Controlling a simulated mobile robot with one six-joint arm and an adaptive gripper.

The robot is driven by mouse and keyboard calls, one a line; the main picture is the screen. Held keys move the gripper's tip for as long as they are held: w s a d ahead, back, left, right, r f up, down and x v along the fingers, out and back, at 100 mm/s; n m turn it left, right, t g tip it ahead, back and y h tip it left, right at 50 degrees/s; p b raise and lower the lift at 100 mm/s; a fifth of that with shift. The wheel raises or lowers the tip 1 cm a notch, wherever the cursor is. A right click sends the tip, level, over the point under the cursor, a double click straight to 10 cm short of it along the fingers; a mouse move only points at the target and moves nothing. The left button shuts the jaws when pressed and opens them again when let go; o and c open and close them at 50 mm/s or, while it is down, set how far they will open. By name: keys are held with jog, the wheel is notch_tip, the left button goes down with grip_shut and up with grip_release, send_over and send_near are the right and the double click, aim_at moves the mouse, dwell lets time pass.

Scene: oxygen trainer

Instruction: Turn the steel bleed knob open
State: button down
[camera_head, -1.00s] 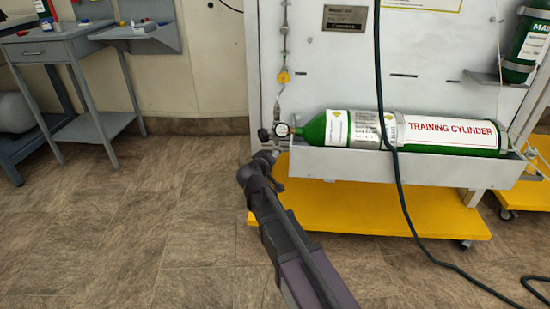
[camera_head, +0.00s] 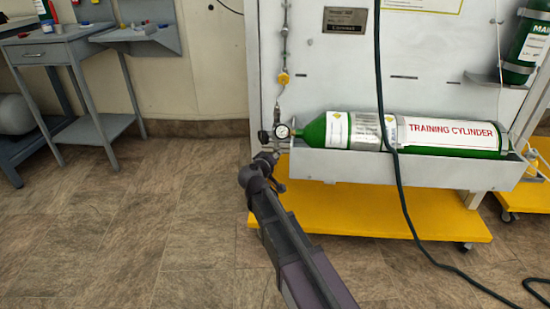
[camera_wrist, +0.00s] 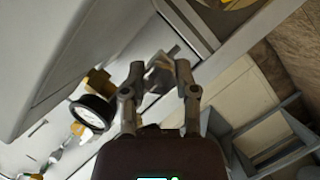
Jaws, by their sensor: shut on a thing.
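My gripper (camera_wrist: 158,88) is shut on a small grey metal piece, the steel bleed knob (camera_wrist: 160,76), which shows between the two fingertips in the wrist view. The fingers hide part of it, so its turn angle cannot be read. In the head view my gripper (camera_head: 268,156) is just below the regulator, and the knob cannot be made out there. The round pressure gauge (camera_head: 283,131) sits at the neck of the green training cylinder (camera_head: 315,132). The gauge (camera_wrist: 92,113) is left of my fingers in the wrist view.
A grey trough (camera_head: 400,170) holds the cylinder above a yellow base (camera_head: 370,215). A dark hose (camera_head: 402,205) hangs in front of the panel and runs across the floor. A grey workbench (camera_head: 50,50) stands at the left. The floor (camera_head: 150,220) between is clear.

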jog(key=shift+f+n+h+b, duration=0.15)
jog(key=shift+n+h+b, duration=0.3)
jog(key=shift+n, duration=0.55)
jog(key=shift+c, duration=1.9)
grip_release()
jog(key=shift+r, duration=0.2)
